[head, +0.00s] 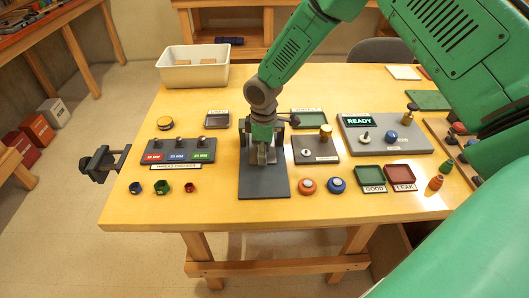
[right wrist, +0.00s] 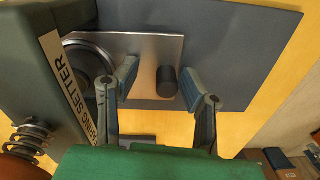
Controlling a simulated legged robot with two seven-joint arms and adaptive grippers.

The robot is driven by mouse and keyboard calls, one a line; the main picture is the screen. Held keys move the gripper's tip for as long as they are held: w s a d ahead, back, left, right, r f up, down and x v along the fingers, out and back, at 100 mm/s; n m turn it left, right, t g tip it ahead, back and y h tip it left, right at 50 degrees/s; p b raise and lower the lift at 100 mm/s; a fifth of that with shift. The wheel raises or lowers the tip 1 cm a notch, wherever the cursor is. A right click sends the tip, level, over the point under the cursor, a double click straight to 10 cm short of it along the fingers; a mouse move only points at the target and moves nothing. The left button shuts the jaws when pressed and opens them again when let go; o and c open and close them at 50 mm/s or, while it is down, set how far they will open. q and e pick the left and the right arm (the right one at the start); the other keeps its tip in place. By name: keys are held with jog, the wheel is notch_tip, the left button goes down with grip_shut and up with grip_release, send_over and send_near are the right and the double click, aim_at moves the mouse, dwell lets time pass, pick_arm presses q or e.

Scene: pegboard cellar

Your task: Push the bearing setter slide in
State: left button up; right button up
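The bearing setter (head: 264,187) stands at the front middle of the table, with a dark base plate and an upright body mostly hidden behind my right gripper (head: 262,152). In the right wrist view the labelled body of the bearing setter (right wrist: 45,75) is at the left. Its slide is a silver plate (right wrist: 150,50) with a dark upright knob (right wrist: 167,82); a round metal ring (right wrist: 88,62) lies at its left end. My right gripper (right wrist: 158,72) is open, one finger on each side of the knob. The right finger is close to the knob; contact cannot be told.
A thread checker block (head: 180,150) is left of the setter, with several coloured nuts in front. A grey panel with a knob (head: 315,147), orange and blue buttons (head: 307,185), and a READY tester (head: 390,138) are to the right.

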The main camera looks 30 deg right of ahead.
notch_tip(320, 180, up, 12)
jog(key=shift+d+f, duration=0.15)
jog(key=shift+d, duration=0.15)
jog(key=shift+w+a, duration=0.1)
jog(key=shift+a, duration=0.05)
dwell(0.4)
